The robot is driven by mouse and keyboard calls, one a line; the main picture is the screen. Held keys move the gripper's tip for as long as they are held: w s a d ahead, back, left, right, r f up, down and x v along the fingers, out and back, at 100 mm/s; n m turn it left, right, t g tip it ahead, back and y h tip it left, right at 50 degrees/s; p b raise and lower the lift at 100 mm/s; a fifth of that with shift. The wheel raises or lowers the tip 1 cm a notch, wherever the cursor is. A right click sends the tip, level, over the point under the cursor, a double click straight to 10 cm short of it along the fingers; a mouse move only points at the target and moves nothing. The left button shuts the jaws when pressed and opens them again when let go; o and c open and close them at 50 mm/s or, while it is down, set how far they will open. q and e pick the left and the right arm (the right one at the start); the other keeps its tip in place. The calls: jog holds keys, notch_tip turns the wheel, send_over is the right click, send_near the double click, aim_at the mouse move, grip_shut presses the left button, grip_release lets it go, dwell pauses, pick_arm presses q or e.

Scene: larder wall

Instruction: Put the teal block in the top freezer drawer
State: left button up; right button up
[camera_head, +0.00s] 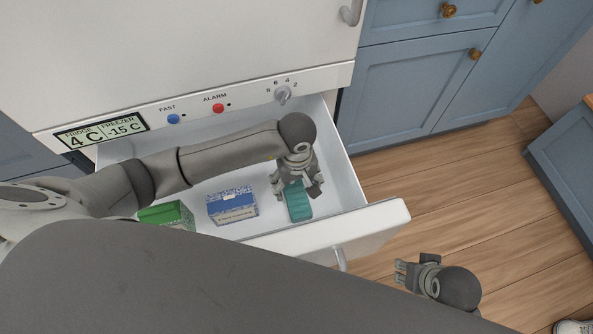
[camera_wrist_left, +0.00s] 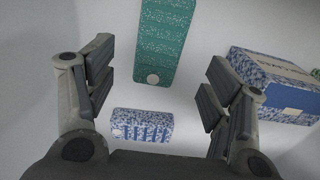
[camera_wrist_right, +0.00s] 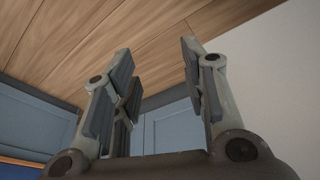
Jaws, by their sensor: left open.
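The teal block (camera_head: 298,206) lies on the floor of the open top freezer drawer (camera_head: 372,226), near its right end. It also shows at the top of the left wrist view (camera_wrist_left: 165,40), apart from both fingers. My left gripper (camera_head: 299,190) is open and empty, reaching down into the drawer over the block's far end. It also shows in the left wrist view (camera_wrist_left: 155,75). My right gripper (camera_head: 400,271) is outside the drawer, above the wooden floor. Its fingers are apart and empty in the right wrist view (camera_wrist_right: 158,60).
A blue-and-white box (camera_head: 232,206) and a green box (camera_head: 166,215) are left of the block in the drawer. A small blue-patterned pack (camera_wrist_left: 142,125) lies between my left fingers in the wrist view.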

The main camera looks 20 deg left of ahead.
aim_at(297, 196)
pick_arm(q)
jog(key=shift+r+p, duration=0.3)
jog(key=shift+r, duration=2.35)
pick_arm(e)
jog(key=shift+s+x, duration=0.2)
jog(key=shift+x, duration=0.7)
jog(key=shift+s+x, duration=0.2)
jog(key=shift+x, duration=0.65)
pick_arm(q)
jog(key=shift+r, duration=0.1)
